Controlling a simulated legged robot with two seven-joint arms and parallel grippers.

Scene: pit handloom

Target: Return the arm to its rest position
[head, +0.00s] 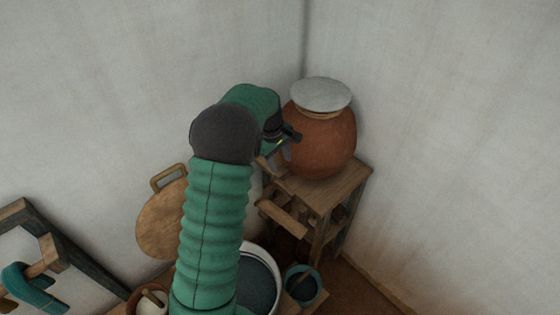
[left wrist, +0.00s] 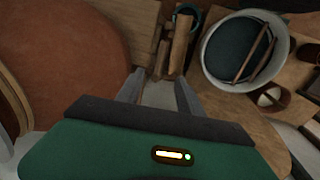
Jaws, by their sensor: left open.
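My left arm (head: 212,215) is green and reaches up from the bottom of the head view. It bends right at a dark elbow joint. My left gripper (head: 282,150) is beside the left side of a round clay pot (head: 325,145). In the left wrist view its two grey fingers (left wrist: 158,92) stand apart with nothing between them. The pot fills the left of that view (left wrist: 60,60). I cannot tell whether the gripper touches it. The pot has a pale lid (head: 321,94) and stands on a wooden stand (head: 335,185). My right gripper is not in view.
A white basin (head: 275,268) with dark contents, a teal bowl (head: 302,286) and a small brown bowl (head: 150,299) are low down. A round wooden board (head: 158,222) leans on the wall. A wooden frame (head: 70,245) is at left. Walls meet behind the pot.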

